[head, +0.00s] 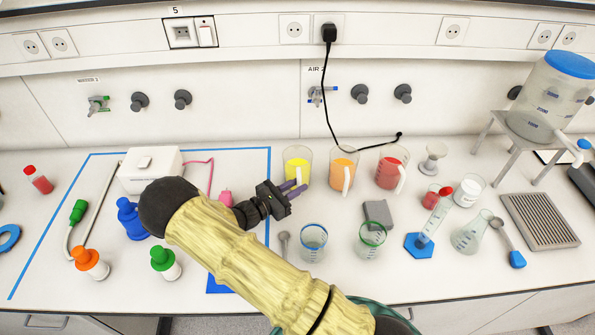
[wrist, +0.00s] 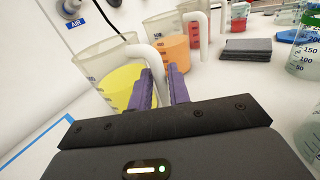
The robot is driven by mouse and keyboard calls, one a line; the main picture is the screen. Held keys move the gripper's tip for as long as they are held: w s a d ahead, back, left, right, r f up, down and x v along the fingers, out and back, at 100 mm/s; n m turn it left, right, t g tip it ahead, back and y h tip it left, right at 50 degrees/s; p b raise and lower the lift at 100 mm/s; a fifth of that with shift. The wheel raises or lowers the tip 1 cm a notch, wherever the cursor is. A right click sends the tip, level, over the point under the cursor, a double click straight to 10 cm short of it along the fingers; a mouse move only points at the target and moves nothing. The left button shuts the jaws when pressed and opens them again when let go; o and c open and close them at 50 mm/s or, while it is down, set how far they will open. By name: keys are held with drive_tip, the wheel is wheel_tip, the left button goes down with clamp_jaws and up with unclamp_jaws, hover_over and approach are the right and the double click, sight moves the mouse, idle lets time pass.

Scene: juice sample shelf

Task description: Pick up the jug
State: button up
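Three clear jugs with white handles stand in a row at the back of the bench. They hold yellow (head: 297,157), orange (head: 343,178) and red (head: 391,175) liquid. My gripper (head: 298,187) is low at the handle of the yellow jug. In the wrist view, the yellow jug (wrist: 120,88) is close ahead, and its handle (wrist: 151,57) runs down towards the gap between my purple fingertips (wrist: 163,85). The fingers are a little apart. Whether they press on the handle cannot be seen. The lower handle is partly hidden.
The orange jug is close to the right of the yellow one. Two beakers (head: 313,245) (head: 372,240) and a grey block (head: 379,215) stand in front. A white device (head: 150,170) and several bottles are at the left. A black cable (head: 327,90) hangs behind the jugs.

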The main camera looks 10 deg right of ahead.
drive_tip(key=shift+p+x, duration=0.3)
drive_tip(key=shift+x, duration=1.25)
clamp_jaws()
